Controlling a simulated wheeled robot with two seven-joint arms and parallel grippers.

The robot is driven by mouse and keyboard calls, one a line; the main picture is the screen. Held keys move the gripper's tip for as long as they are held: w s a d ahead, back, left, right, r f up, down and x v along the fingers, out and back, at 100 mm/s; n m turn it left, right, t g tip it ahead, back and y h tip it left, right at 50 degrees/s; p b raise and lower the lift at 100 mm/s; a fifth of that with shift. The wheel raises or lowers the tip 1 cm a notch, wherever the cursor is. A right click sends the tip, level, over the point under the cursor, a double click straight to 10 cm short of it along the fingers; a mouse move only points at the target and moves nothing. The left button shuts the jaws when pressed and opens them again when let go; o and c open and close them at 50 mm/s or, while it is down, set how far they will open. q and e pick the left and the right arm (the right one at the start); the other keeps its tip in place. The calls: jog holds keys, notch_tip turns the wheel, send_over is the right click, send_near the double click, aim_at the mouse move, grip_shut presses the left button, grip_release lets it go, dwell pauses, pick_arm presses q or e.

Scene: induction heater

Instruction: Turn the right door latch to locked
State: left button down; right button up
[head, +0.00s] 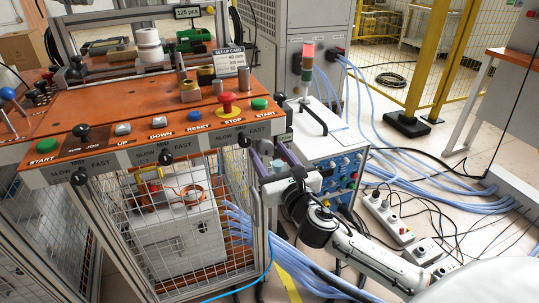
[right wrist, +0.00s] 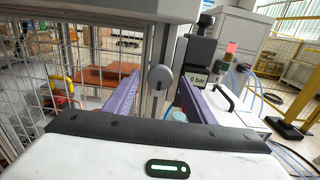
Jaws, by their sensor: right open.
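My right gripper (head: 270,154) is open at the right front post of the caged machine, just below the orange console. In the right wrist view its two purple fingers (right wrist: 163,88) point forward and stand apart. Between them shows a grey round-headed latch (right wrist: 160,77) with a short stem running down, on the metal post. The latch is not gripped, and I cannot tell whether a finger touches it. In the head view I cannot make out this latch behind the gripper. The mesh door (head: 190,285) looks closed. My left gripper is not in view.
The orange console (head: 120,110) overhangs the door. A black pressure unit marked 0 bar (right wrist: 197,70) is close to the right finger. A white cabinet (head: 325,140) with a black handle stands right of the gripper. Blue hoses (head: 450,200) and a power strip (head: 388,218) lie on the floor.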

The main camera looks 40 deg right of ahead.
jog(key=shift+c, duration=0.4)
jog(key=c, duration=0.9)
jog(key=shift+c, duration=0.2)
